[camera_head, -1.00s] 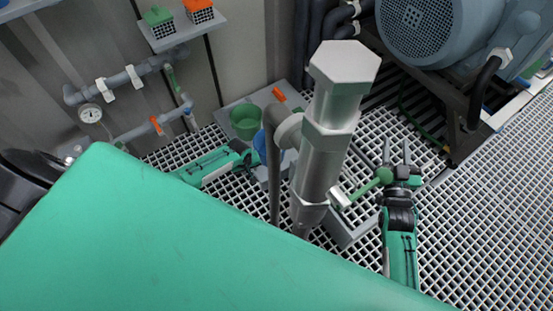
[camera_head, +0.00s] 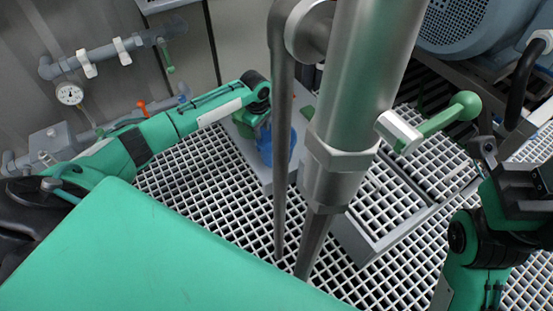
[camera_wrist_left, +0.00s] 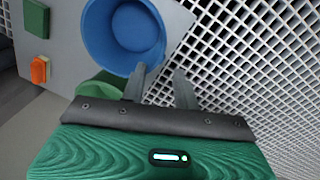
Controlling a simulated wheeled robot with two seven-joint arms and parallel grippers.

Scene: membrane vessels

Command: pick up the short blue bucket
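The blue bucket (camera_wrist_left: 124,36) stands open side up on a grey platform in the left wrist view, cut off by the top edge. In the head view the blue bucket (camera_head: 290,147) shows partly, behind my left wrist and the steel column. My left gripper (camera_wrist_left: 160,82) is open, its two fingers apart at the bucket's near right rim. One finger overlaps the rim and the other is outside over the grating; contact cannot be told. My right gripper (camera_head: 510,172) is at the right edge of the head view; its fingers are not clear.
A green bucket (camera_wrist_left: 95,88) sits beside the blue one, partly hidden by my gripper. Green and orange blocks (camera_wrist_left: 39,68) lie on the platform (camera_wrist_left: 68,50). A thick steel column (camera_head: 365,80) with a green-handled valve (camera_head: 450,115) stands close in front. Grating floor surrounds it.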

